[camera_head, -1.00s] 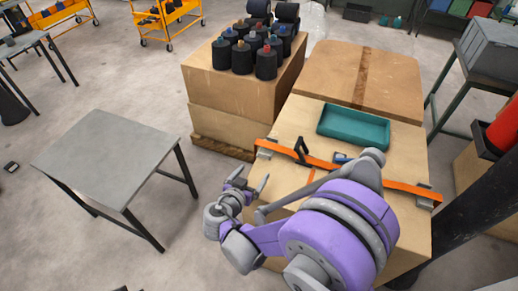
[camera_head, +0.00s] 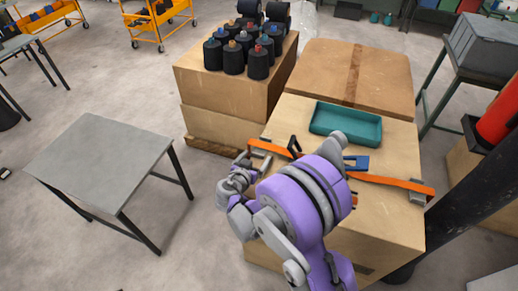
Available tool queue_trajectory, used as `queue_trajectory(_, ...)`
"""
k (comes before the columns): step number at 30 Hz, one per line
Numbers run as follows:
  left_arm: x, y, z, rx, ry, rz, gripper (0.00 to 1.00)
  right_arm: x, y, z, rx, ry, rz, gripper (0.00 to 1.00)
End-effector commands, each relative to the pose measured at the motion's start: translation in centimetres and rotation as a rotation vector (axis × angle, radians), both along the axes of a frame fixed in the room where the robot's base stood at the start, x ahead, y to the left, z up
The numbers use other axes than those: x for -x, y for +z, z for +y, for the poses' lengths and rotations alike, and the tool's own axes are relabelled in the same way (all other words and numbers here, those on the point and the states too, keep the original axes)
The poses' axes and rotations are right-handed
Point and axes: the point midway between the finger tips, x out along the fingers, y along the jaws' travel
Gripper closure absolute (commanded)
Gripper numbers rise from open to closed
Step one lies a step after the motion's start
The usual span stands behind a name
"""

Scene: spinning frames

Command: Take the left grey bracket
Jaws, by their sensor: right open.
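The left grey bracket (camera_head: 258,152) sits at the left end of an orange strap (camera_head: 283,150), at the left edge of the big cardboard box. My right gripper (camera_head: 255,162) is open at this bracket, with its fingers around or just in front of it; I cannot tell whether they touch it. The fingers partly hide the bracket. A second grey bracket (camera_head: 418,191) is at the strap's right end. My purple right arm hides the strap's middle. My left gripper is not in view.
A teal tray (camera_head: 345,132), a blue item (camera_head: 356,163) and a black item (camera_head: 294,145) are on the box (camera_head: 395,225). Black spools (camera_head: 234,62) stand on a box behind. A grey table (camera_head: 98,155) stands left, with free floor between.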

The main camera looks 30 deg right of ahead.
Motion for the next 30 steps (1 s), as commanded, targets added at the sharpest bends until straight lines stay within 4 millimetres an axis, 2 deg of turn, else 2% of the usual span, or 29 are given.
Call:
queue_trajectory(2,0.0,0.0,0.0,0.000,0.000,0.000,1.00,0.0,0.0,0.0,0.000,0.000,0.000,0.09)
queue_trajectory(15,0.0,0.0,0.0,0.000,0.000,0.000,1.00,0.1,0.0,0.0,0.000,-0.003,0.002,0.89)
queue_trajectory(23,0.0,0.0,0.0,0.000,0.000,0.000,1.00,0.2,0.2,-0.1,0.001,-0.005,0.001,0.91)
queue_trajectory(26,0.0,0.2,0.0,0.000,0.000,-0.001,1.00,0.2,1.1,-0.1,0.002,-0.004,0.002,0.91)
queue_trajectory(30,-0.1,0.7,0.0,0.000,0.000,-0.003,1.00,0.2,3.8,-0.1,0.003,-0.005,0.002,0.91)
